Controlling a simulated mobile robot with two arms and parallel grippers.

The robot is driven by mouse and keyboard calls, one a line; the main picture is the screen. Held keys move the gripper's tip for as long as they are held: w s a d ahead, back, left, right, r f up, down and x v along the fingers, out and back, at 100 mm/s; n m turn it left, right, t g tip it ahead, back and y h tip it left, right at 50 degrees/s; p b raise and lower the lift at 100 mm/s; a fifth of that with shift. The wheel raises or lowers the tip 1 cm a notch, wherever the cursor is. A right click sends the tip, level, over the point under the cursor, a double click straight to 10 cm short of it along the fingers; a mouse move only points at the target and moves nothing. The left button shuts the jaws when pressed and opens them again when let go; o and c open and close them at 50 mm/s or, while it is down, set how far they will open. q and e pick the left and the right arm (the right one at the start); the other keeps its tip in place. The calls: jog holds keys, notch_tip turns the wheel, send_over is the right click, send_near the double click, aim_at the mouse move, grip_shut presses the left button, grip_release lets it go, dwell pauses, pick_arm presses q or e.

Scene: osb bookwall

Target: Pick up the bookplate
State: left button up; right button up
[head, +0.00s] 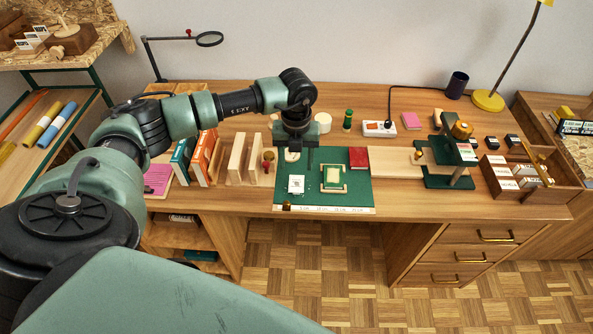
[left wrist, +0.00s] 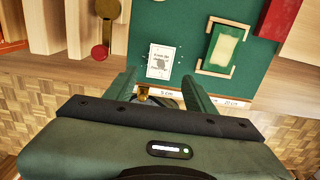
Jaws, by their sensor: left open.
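The bookplate appears to be the small white printed card (head: 297,184) lying flat on the green mat (head: 350,201), left of its middle. It also shows in the left wrist view (left wrist: 161,62), with dark print and small white specks around it. My left gripper (head: 296,160) hangs over the mat, pointing down, behind the card in the head view. In the left wrist view its two fingers (left wrist: 163,84) are spread and empty, with the card beyond the tips. My right gripper is not in view.
A cream piece in a wooden frame (head: 334,175) lies right of the card, with a red book (head: 358,158) behind it. Wooden uprights (head: 237,158) and a red-ended tool (left wrist: 100,52) stand left. A press (head: 449,158) and a card box (head: 530,190) are right.

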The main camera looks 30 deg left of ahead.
aim_at(297, 183)
pick_arm(q)
notch_tip(297, 183, down, 8)
jog(key=b, duration=0.5)
jog(key=shift+r, duration=0.1)
jog(key=c, duration=0.8)
jog(key=shift+r+p, duration=0.65)
jog(key=shift+r, duration=0.1)
jog(key=shift+c, duration=0.4)
notch_tip(297, 183, up, 7)
jog(key=p, duration=0.4)
jog(key=shift+f+p, duration=0.15)
jog(key=shift+p, duration=0.2)
jog(key=shift+d, duration=0.1)
